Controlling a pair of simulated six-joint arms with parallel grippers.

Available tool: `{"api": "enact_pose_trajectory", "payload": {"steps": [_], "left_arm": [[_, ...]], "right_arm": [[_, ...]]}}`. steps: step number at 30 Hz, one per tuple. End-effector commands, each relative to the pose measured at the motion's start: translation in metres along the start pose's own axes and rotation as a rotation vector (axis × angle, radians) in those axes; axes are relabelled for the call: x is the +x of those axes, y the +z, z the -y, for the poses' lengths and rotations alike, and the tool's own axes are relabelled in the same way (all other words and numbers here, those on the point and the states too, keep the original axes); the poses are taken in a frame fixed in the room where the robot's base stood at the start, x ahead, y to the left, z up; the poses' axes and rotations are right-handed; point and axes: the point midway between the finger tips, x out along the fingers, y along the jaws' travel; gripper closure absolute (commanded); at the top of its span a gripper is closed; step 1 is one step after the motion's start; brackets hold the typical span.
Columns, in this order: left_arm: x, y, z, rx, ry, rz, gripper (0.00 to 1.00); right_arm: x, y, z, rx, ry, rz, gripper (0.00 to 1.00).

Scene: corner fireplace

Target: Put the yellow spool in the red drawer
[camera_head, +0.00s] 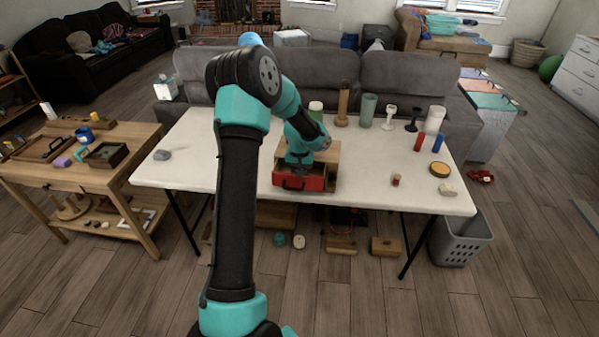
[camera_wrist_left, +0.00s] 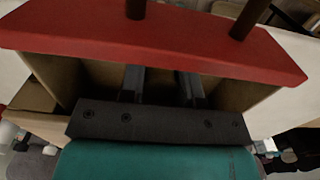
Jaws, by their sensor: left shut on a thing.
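The red drawer (camera_head: 288,184) stands pulled out of a small wooden cabinet (camera_head: 327,153) on the white table. Its red front (camera_wrist_left: 165,42) and tan walls fill much of the left wrist view. My left gripper (camera_head: 299,170) points down into the open drawer, behind the red front. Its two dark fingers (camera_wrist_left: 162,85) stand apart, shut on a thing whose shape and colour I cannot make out. I cannot pick out the yellow spool for certain in either view. My right gripper is not in view.
On the white table (camera_head: 220,172), a yellow-topped round tin (camera_head: 440,169), red and blue cylinders and a small red item (camera_head: 396,180) stand to the right. Cups and a tall wooden piece stand behind. A grey stone (camera_head: 162,155) lies left. The table's front left is clear.

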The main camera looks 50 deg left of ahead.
Motion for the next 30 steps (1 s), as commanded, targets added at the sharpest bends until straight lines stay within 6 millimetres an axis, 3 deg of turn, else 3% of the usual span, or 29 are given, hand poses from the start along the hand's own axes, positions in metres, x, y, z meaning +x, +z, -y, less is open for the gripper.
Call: {"api": "enact_pose_trajectory", "payload": {"steps": [1,2,9,20,26,30], "left_arm": [[0.002,0.000,0.000,0.000,0.000,0.001,0.92],[0.002,0.000,0.000,0.000,0.000,0.001,0.68],[0.001,0.000,0.000,0.000,0.000,0.001,0.45],[-0.003,0.000,0.000,0.000,0.000,-0.001,0.44],[-0.024,-0.001,0.000,0.001,0.000,-0.003,0.44],[-0.049,-0.001,0.000,-0.001,-0.001,-0.003,0.44]], "right_arm": [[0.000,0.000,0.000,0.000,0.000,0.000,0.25],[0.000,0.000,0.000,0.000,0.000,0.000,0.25],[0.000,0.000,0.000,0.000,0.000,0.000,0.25],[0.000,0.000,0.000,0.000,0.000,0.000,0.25],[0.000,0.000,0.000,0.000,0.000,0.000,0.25],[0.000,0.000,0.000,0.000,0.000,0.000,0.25]]}}
